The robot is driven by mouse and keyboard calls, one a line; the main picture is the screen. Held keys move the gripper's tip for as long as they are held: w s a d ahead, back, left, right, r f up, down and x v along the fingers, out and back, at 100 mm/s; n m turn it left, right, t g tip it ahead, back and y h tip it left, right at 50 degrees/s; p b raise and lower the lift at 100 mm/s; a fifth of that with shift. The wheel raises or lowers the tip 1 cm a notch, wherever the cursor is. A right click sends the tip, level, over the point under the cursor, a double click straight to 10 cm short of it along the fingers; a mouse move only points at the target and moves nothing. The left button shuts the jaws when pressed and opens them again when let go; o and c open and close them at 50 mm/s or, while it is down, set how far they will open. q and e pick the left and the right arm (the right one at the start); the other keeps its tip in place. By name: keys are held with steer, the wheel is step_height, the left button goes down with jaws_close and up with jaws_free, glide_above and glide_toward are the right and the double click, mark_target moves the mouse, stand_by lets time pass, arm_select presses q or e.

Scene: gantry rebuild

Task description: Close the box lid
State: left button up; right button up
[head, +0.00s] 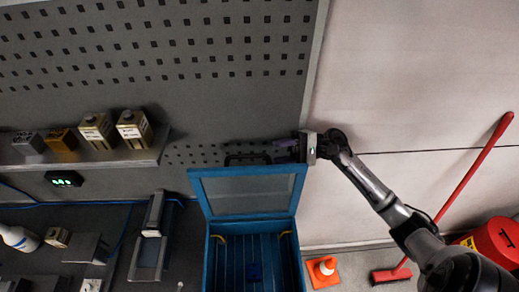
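A blue box (210,265) stands at the bottom centre with its lid (202,196) raised; the lid is a blue frame around a grey panel. The inside of the box is visible, with yellow curved pieces near its upper corners. A dark handle-like shape (247,157) shows just above the lid's top edge. My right gripper (282,151) is at the lid's top right corner, its fingers pointing left behind or above the edge. I cannot tell whether it touches the lid, and its finger gap is too small to read. My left gripper is not in view.
A shelf (100,160) with several small containers is on the pegboard at left. A dark bench (120,220) with tools lies left of the box. An orange cone (323,271), red broom (465,183) and red bucket (492,243) stand at right.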

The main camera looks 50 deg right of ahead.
mark_target(263, 155)
steer(key=p+x, duration=0.2)
steer(key=x, duration=0.4)
steer(key=shift+w+a+r, duration=0.1)
steer(key=shift+a, duration=0.05)
steer(key=shift+c, duration=0.2)
steer(key=c, duration=0.3)
jaws_close()
steer(key=shift+r, duration=0.1)
